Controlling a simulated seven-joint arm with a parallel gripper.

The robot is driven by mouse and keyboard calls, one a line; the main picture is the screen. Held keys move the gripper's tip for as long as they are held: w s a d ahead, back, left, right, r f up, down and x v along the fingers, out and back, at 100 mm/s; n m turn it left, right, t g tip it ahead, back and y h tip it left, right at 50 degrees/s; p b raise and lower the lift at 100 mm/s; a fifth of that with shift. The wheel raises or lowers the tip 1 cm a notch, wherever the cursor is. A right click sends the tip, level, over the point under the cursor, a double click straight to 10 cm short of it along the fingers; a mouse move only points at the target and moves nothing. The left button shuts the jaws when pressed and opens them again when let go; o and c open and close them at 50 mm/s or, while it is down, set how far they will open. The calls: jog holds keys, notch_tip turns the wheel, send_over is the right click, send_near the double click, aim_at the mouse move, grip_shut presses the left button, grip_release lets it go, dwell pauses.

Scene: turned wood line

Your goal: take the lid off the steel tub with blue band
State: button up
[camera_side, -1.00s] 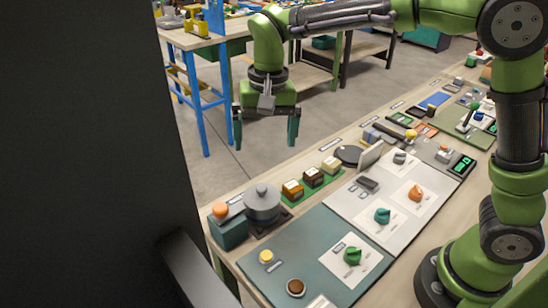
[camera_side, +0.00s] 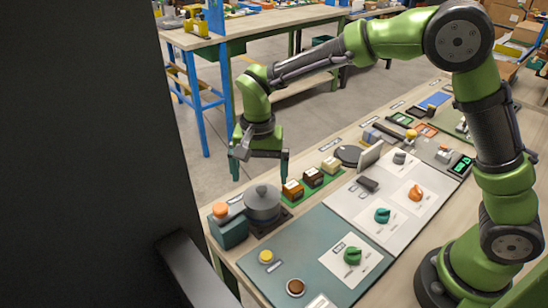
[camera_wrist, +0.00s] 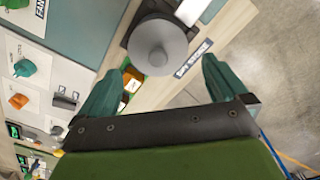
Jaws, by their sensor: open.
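A round grey tub (camera_side: 263,209) with a flat grey lid (camera_side: 262,193) and a small knob on top stands on a dark square base at the near left end of the bench. The lid (camera_wrist: 158,48) fills the upper middle of the wrist view, seen from above. I cannot make out a blue band. The lid sits on the tub. My gripper (camera_side: 260,172) is open and empty, above and seemingly just behind the tub in the side view. In the wrist view, its teal fingers (camera_wrist: 160,72) are spread wide below the lid, apart from it.
A dark teal box with an orange button (camera_side: 221,210) stands close left of the tub. Several small blocks on a green strip (camera_side: 318,185) stand to its right. A teal panel (camera_side: 310,240) with knobs lies in front. Open floor is behind the bench.

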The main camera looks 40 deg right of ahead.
aim_at(261, 188)
notch_tip(261, 188, down, 5)
jog(key=shift+s+d+f, duration=0.1)
jog(key=shift+f, duration=0.05)
jog(key=shift+c, duration=0.2)
jog(key=c, duration=0.7)
